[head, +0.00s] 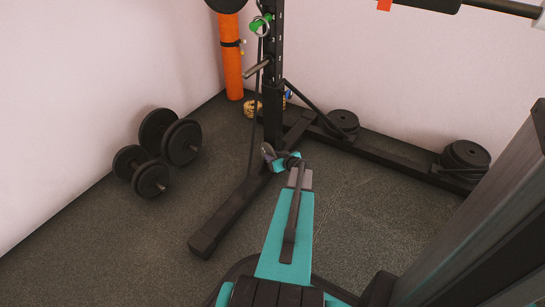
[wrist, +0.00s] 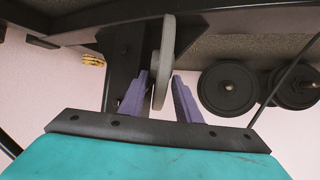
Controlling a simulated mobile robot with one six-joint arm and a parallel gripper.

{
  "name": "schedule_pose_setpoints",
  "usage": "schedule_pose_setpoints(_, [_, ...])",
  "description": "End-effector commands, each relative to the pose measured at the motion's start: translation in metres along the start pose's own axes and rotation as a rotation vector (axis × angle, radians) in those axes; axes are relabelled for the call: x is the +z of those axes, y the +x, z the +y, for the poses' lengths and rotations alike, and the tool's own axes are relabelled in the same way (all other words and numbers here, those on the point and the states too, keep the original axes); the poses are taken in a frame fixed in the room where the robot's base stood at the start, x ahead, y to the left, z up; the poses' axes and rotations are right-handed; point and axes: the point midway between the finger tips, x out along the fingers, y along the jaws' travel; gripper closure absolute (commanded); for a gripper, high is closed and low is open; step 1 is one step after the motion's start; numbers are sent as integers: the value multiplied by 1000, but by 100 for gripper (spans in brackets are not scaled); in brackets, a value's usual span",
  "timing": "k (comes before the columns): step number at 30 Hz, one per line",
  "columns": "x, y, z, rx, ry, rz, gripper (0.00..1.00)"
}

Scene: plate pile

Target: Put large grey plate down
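The large grey plate (wrist: 166,60) shows nearly edge-on in the wrist view, between the two purple fingers of my gripper (wrist: 160,75). A narrow gap seems to show on each side of it, so the fingers look open around the plate. In the head view my gripper (head: 273,157) is beside the lower part of the rack's black upright. A small grey disc edge (head: 266,149) shows there, mostly hidden. I cannot tell whether the plate rests on the rack.
The black rack upright (head: 273,110) carries a bare peg (head: 257,68) above my gripper. Two dumbbells (head: 182,142) lie on the floor at left. Black plates (head: 343,121) sit on the rack's base beam at right. An orange roll (head: 231,60) stands in the corner.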

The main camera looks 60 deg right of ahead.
Motion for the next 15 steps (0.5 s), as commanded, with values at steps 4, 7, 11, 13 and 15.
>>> schedule_pose_setpoints(4, [-1,-14,0,2,1,0,70])
schedule_pose_setpoints(7, [-1,-25,-1,1,1,0,70])
schedule_pose_setpoints(11, [-2,-42,-1,1,1,0,70])
schedule_pose_setpoints(13, [-2,-51,-1,2,1,0,70])
schedule_pose_setpoints(15, [-2,-60,-1,1,0,0,70])
